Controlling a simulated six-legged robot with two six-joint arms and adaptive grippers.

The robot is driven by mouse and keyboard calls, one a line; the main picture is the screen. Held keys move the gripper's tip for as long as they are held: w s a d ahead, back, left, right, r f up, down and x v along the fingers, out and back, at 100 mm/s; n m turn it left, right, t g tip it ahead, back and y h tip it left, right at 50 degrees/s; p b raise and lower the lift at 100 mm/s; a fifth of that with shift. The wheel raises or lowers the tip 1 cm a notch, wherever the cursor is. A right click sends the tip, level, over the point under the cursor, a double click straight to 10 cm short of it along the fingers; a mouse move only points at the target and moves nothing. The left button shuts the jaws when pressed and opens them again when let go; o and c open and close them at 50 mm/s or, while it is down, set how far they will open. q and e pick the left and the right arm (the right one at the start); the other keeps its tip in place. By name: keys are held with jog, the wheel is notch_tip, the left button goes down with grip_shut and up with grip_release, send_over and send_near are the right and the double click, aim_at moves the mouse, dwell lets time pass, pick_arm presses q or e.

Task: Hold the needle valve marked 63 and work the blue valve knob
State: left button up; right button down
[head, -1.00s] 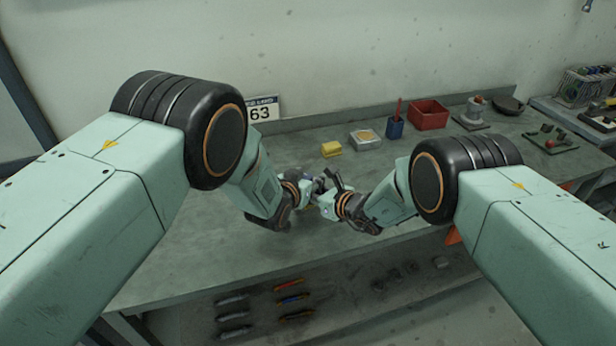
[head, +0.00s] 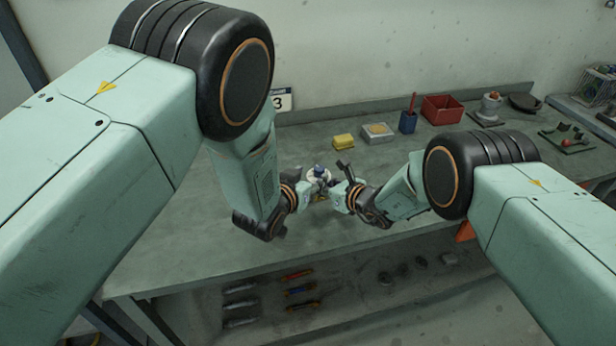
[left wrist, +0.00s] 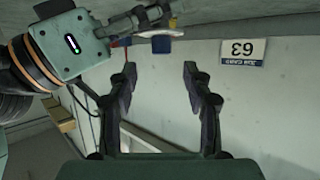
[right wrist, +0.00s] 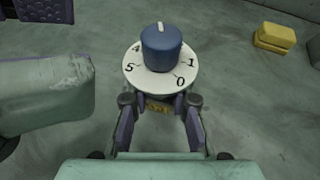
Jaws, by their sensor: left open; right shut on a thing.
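The needle valve has a blue knob (right wrist: 161,48) with a white pointer mark on a white numbered dial (right wrist: 150,80). Its brass body (right wrist: 158,108) sits below, between the fingers of my right gripper (right wrist: 158,103), which is shut on it. In the head view the knob (head: 319,171) shows between my two grippers above the bench. My left gripper (left wrist: 160,78) is open with nothing between its fingers. It is left of the valve and apart from the knob. The left wrist view shows the knob (left wrist: 161,45) beyond its fingertips. The number sign (left wrist: 243,49) reads 63, upside down there.
On the grey bench (head: 230,265) lie a yellow block (head: 343,141), a small box (head: 379,133), a blue cup (head: 408,122) and a red bin (head: 442,109). Several tools lie on a shelf below. The bench's front middle is clear.

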jog(key=shift+s+f, duration=0.15)
jog(key=shift+f, duration=0.1)
jog(key=c, duration=1.1)
grip_release()
